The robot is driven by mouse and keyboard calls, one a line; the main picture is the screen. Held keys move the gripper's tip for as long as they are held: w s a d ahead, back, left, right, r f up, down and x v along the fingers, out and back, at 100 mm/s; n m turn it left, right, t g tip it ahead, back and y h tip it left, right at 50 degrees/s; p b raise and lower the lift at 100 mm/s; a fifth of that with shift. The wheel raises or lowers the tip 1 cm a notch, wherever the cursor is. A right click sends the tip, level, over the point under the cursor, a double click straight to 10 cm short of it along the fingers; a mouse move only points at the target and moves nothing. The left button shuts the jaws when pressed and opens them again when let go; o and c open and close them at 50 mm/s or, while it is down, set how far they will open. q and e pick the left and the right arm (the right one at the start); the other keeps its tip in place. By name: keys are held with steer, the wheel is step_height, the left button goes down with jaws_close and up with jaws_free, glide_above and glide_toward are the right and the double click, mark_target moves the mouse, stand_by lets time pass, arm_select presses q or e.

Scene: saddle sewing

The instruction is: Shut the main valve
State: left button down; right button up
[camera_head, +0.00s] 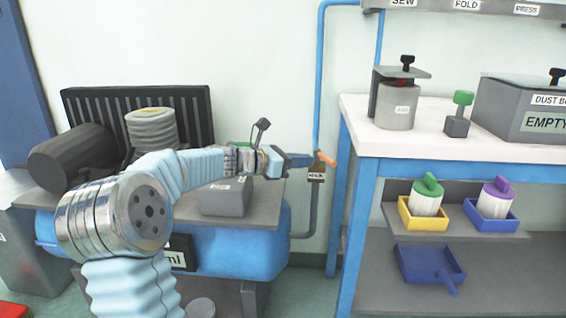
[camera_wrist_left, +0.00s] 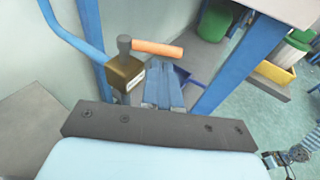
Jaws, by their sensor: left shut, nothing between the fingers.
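The main valve has a brownish body (camera_head: 316,173) with a label, at the lower end of the blue pipe left of the workbench. Its orange handle (camera_head: 326,158) juts out to the right, across the line of the pipe. In the left wrist view the valve body (camera_wrist_left: 125,72) carries a dark stem, and the orange handle (camera_wrist_left: 157,49) points right from it. My left gripper (camera_head: 309,160) is shut and empty, its tips close to the handle. In the left wrist view its blue fingers (camera_wrist_left: 161,68) end just below the handle; I cannot tell whether they touch.
The blue pipe (camera_head: 320,80) runs down the wall. The workbench leg (camera_head: 357,220) stands just right of the valve. A blue tank (camera_head: 235,250) with a grey top lies below my left arm. The workbench top (camera_head: 440,135) holds a grey canister (camera_head: 396,108) and a dust box (camera_head: 510,108).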

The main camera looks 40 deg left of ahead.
mark_target(325, 160)
arm_select(q)
steer(key=shift+x, duration=2.1)
